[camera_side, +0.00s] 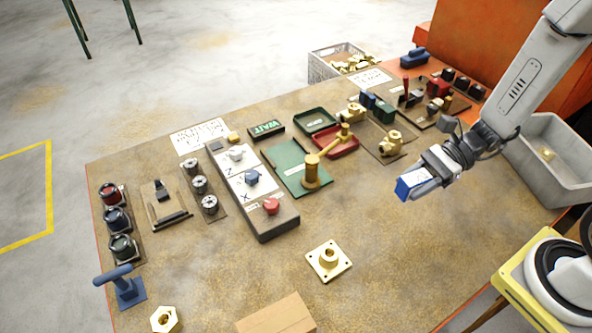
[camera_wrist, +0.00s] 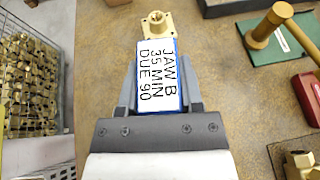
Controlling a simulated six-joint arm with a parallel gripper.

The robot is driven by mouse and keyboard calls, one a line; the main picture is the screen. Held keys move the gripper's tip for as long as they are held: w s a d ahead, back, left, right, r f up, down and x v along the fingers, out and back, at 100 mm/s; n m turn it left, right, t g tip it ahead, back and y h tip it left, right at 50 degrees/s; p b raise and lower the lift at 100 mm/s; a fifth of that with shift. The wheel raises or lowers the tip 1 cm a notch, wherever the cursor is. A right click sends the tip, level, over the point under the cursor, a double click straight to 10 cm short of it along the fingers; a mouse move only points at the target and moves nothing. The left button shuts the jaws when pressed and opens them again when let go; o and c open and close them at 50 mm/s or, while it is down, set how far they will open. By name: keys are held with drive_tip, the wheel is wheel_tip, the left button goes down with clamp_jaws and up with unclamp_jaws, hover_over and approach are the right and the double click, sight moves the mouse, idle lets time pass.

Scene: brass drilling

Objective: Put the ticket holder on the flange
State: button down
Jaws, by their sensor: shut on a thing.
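The ticket holder (camera_side: 404,188) is a small blue block. Its white face reads "JAW B 35 MIN DUE 90" in the wrist view (camera_wrist: 158,75). My gripper (camera_side: 418,183) is shut on it and holds it above the right part of the bench. The flange (camera_side: 328,261) is a square brass plate with a round raised hub and corner holes, lying on the bench top. In the side view it is below and left of my gripper. In the wrist view the flange (camera_wrist: 168,24) shows just beyond the holder's far end, which hides part of it.
A brown cardboard piece (camera_side: 276,314) lies in front of the flange. A control box with knobs (camera_side: 262,194), a green mat (camera_side: 298,165) with a brass lever and a red tray (camera_side: 335,143) stand behind. A grey bin (camera_side: 548,155) is at right. The bench around the flange is clear.

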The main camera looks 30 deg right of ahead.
drive_tip(key=w+a, duration=0.2)
drive_tip(key=a, duration=0.6)
drive_tip(key=n+g, duration=0.1)
drive_tip(key=g, duration=0.1)
hover_over(330, 253)
drive_tip(key=shift+f, duration=0.1)
drive_tip(key=shift+f, duration=0.1)
drive_tip(key=shift+f, duration=2.15)
drive_tip(key=shift+f, duration=1.75)
drive_tip(key=shift+f, duration=0.15)
